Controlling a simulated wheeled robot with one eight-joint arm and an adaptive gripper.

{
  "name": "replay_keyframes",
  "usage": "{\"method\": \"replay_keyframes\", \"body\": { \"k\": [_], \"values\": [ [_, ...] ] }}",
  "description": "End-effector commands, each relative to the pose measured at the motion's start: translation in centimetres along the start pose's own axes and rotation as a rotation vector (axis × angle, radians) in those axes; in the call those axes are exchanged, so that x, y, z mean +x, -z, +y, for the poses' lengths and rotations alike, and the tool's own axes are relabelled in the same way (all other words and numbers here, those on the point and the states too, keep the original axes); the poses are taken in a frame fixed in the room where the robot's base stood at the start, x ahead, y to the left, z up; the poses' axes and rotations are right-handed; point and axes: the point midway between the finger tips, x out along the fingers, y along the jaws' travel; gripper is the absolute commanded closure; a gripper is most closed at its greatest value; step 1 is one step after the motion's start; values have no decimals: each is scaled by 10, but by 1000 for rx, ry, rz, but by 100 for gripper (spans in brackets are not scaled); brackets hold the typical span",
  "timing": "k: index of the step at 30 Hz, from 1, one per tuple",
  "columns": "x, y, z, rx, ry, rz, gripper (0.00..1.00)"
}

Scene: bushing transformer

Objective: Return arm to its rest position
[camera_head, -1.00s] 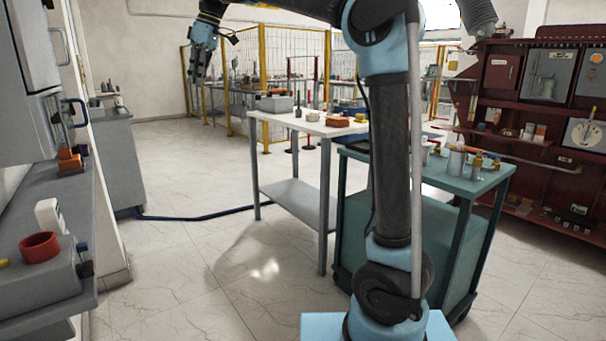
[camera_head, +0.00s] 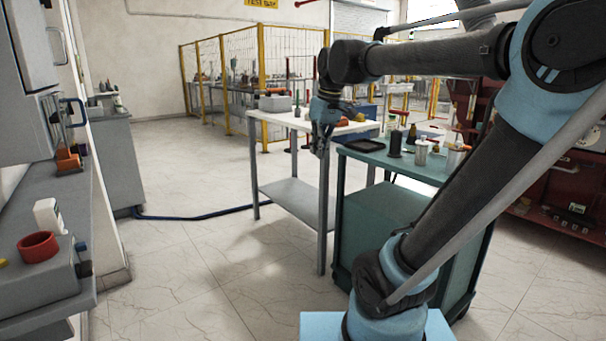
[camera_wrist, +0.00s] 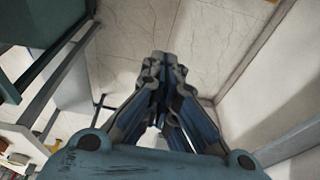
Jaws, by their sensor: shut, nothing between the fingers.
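My gripper (camera_head: 320,140) hangs pointing down in the head view, in front of the white table and beside the left edge of the teal cart. It is shut and empty. In the wrist view its fingers (camera_wrist: 163,70) meet at the tips over bare floor. My arm reaches from its blue base at lower centre up to the right, then back left to the gripper. The upper arm leans right and hides part of the cart and the red cabinet.
The teal cart (camera_head: 410,169) carries a dark tray, cylinders and small parts. A white table (camera_head: 285,117) stands behind it. A grey bench (camera_head: 45,240) with a red ring (camera_head: 38,247) is at the left. A yellow-framed fence (camera_head: 225,90) is behind. The floor (camera_head: 190,270) between is clear.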

Motion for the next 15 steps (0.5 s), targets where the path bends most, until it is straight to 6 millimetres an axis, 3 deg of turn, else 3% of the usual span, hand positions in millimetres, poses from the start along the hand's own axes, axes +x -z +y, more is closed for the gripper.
{"method": "replay_keyframes", "body": {
  "k": [1, 6, 15],
  "values": [
    [12, -22, 7, 46, -12, -2, 100],
    [53, -89, 22, 190, -51, -9, 100],
    [134, -201, 30, 440, -117, -19, 100]
  ]
}}
